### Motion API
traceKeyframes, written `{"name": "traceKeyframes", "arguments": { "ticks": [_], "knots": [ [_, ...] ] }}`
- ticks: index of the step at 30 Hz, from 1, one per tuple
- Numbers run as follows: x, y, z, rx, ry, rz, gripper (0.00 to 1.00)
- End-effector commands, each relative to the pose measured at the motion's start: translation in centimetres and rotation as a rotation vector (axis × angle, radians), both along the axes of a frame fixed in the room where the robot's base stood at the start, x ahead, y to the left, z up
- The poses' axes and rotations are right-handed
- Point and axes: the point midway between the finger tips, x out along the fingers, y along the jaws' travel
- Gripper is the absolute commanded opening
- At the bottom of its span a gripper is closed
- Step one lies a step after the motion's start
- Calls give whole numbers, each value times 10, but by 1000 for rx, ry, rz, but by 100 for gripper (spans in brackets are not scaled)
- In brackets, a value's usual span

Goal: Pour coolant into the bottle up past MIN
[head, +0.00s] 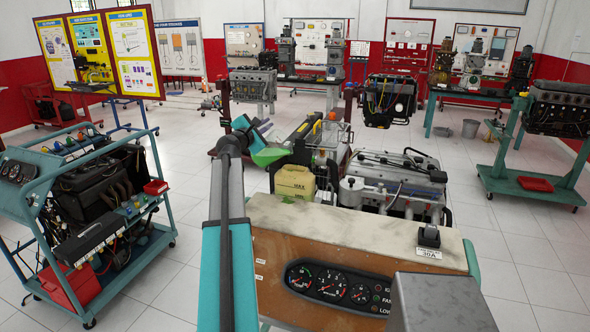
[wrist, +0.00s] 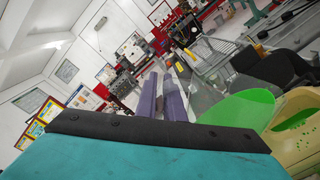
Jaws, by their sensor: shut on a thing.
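The coolant bottle (head: 296,183) is pale yellow with MAX and MIN marks and stands beside the engine. A small green patch (head: 288,199) shows at its foot. My gripper (head: 252,134) is up and left of the bottle. It is shut on a clear jug (wrist: 206,88), whose walls barely show in the head view. The jug is tilted, with bright green coolant (wrist: 236,109) in it, also seen in the head view (head: 268,157). In the wrist view the jug is close beside the bottle (wrist: 292,150), which has green spots on it. The bottle's level is unclear.
The engine (head: 393,185) stands right of the bottle. A gauge panel (head: 335,286) with a switch (head: 429,237) is in front. A teal trolley (head: 85,215) is at left, another engine stand (head: 545,150) at right.

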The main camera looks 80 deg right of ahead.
Motion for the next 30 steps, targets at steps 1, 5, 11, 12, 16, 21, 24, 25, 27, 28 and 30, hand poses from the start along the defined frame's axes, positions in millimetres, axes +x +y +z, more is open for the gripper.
{"name": "traceKeyframes", "arguments": {
  "ticks": [1,5,11,12,16,21,24,25,27,28,30],
  "knots": [
    [2,-1,2,2,13,1,0],
    [8,-2,0,14,74,1,0],
    [19,-5,-15,33,180,1,0],
    [21,-5,-18,38,205,2,0],
    [28,-7,-29,46,253,3,0],
    [33,-8,-35,52,289,2,0],
    [33,-8,-36,54,298,1,0],
    [34,-8,-36,54,299,1,0],
    [34,-8,-36,54,299,1,0],
    [33,-7,-36,54,299,1,0],
    [33,-7,-36,54,299,1,0]
  ]
}}
